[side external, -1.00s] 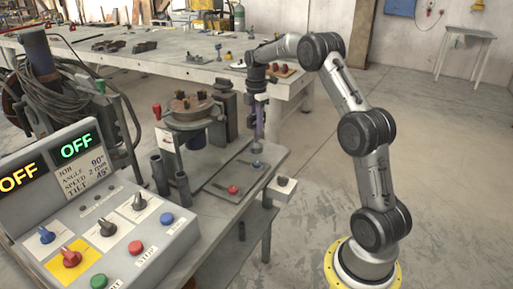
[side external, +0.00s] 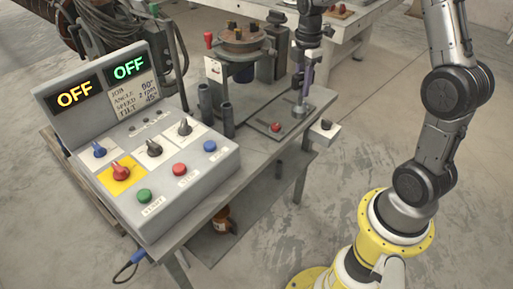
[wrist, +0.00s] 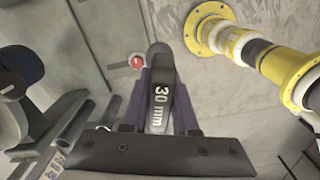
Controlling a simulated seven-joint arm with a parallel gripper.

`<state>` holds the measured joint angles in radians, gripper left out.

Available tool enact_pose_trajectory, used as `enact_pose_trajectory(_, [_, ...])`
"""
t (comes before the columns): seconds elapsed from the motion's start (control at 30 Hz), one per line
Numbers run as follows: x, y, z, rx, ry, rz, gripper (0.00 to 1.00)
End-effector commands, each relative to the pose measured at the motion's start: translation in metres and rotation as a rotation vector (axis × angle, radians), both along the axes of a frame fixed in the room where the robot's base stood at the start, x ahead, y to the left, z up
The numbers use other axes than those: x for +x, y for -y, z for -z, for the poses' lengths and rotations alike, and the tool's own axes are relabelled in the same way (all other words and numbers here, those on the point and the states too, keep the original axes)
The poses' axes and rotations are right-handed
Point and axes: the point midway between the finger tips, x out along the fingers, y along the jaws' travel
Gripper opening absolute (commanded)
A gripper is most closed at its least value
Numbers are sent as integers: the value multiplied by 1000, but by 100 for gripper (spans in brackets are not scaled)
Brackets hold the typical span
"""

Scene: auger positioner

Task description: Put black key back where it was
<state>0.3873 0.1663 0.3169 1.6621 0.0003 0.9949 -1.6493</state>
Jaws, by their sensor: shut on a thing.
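The black key (wrist: 160,108), a dark grey piece marked "30 mm", is between the fingers of my gripper (wrist: 160,100) in the wrist view. My gripper is shut on it. In the side external view my gripper (side external: 302,88) points down over the right part of the bench top. A grey rounded end (side external: 299,110) shows below its fingers, close to the flat dark plate (side external: 262,127). I cannot tell whether it touches the plate. A red knob (side external: 275,127) is on the plate to the left; it also shows in the wrist view (wrist: 137,61).
The control box (side external: 180,190) with several knobs and buttons stands at the bench's near left; both displays read OFF. Two dark upright tubes (side external: 226,120) and a round turntable (side external: 238,42) stand left of my gripper. A small white box (side external: 324,130) juts from the bench's right edge.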

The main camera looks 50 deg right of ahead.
Motion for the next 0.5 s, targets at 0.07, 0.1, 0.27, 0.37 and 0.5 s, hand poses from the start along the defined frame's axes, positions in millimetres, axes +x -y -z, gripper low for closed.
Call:
enact_pose_trajectory(0.07, [-17,-34,-10,-2,6,-54,0])
enact_pose_trajectory(0.1, [-26,-49,-14,-2,6,-78,0])
enact_pose_trajectory(0.27, [-60,-98,-25,-1,6,-182,0])
enact_pose_trajectory(0.37, [-74,-119,-32,-1,7,-243,0])
enact_pose_trajectory(0.5, [-76,-134,-42,-1,4,-293,0])
